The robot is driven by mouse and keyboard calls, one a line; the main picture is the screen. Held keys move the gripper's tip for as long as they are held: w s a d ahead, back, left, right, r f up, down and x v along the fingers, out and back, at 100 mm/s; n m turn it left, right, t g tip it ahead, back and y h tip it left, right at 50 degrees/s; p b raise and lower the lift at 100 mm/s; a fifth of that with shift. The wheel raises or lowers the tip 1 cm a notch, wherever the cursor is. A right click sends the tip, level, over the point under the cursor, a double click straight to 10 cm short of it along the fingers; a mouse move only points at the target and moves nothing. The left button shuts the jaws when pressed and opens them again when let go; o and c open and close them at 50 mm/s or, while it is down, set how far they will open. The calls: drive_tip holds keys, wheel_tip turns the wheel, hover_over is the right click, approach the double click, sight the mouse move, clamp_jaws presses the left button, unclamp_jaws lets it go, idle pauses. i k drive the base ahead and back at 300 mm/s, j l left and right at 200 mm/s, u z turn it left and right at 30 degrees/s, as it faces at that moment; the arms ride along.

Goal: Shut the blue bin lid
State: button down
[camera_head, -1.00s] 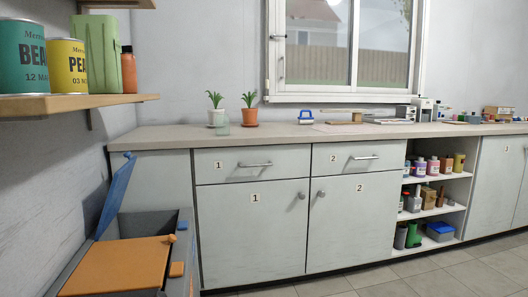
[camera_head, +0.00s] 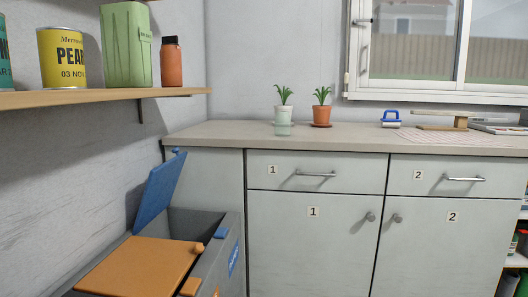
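The blue bin lid (camera_head: 161,193) stands open at the lower left of the head view, tilted up and leaning back toward the wall. It belongs to a grey bin (camera_head: 228,250) with a blue label on its side. The compartment under the blue lid looks open, its inside mostly hidden. An orange lid (camera_head: 140,266) lies flat and shut over the nearer part of the bin. My gripper is not in view.
A wooden shelf (camera_head: 100,97) with cans and bottles juts out above the bin at the left. A counter (camera_head: 300,137) with grey drawers and cupboards stands right behind the bin. Two potted plants stand on it.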

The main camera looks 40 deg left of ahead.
sight(163, 180)
drive_tip(key=i+j+u, duration=0.15)
drive_tip(key=u, duration=0.35)
drive_tip(key=i+u, duration=0.7)
drive_tip(key=u, duration=0.25)
drive_tip(key=i+l+u, duration=0.2)
drive_tip(key=u, duration=0.25)
drive_tip(key=i, duration=0.05)
